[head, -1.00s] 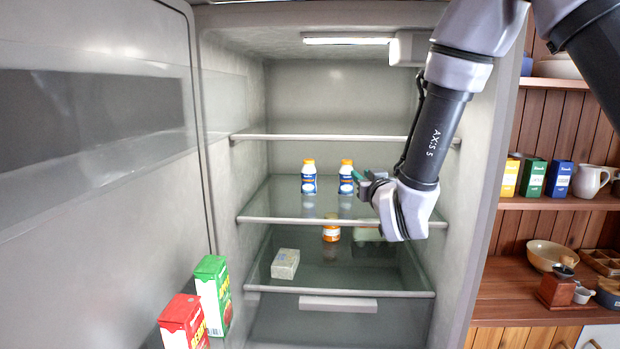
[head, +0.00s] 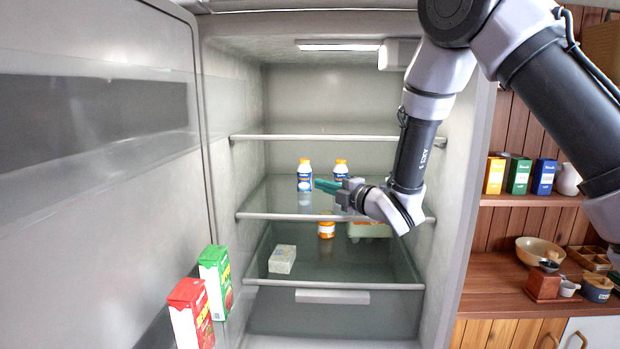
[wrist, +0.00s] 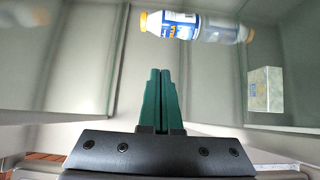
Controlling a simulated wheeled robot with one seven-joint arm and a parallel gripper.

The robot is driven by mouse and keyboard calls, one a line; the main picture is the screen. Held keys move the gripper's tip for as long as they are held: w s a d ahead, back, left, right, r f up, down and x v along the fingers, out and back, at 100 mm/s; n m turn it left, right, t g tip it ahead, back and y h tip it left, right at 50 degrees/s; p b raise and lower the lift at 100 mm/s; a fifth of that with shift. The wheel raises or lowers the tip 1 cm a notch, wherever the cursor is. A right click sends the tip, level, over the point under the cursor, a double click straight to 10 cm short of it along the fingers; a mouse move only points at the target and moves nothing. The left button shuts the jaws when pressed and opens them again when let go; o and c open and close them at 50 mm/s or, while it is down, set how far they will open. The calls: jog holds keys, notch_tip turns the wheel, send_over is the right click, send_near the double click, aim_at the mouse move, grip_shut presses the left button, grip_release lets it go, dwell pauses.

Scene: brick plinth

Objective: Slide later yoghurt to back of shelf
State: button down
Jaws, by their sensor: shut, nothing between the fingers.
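Two yoghurt bottles with white and blue labels and orange caps stand upright on the middle glass shelf: a left one (head: 305,178) and a right one (head: 341,169). I cannot read any dates. My gripper (head: 317,184), with green fingers, is shut and empty. It reaches in from the right, its tips appearing just right of the left bottle and its fingers covering the lower part of the right one. In the wrist view the shut fingers (wrist: 160,73) point towards one bottle (wrist: 168,25), apart from it in the picture; I cannot tell which bottle it is.
The shelf's front edge (head: 290,216) passes below my gripper. The lower shelf holds an orange jar (head: 326,229), a pale block (head: 282,259) and a greenish box (head: 369,229). Red (head: 190,314) and green (head: 215,281) cartons sit in the open door at left.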

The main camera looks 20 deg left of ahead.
aim_at(301, 173)
jog(key=x, duration=0.5)
jog(key=shift+w+a, duration=0.2)
jog(key=shift+a, duration=0.15)
jog(key=w, duration=0.2)
jog(key=shift+w+a, duration=0.15)
jog(key=shift+w, duration=0.1)
jog(key=shift+w+a, duration=0.2)
jog(key=shift+w, duration=0.5)
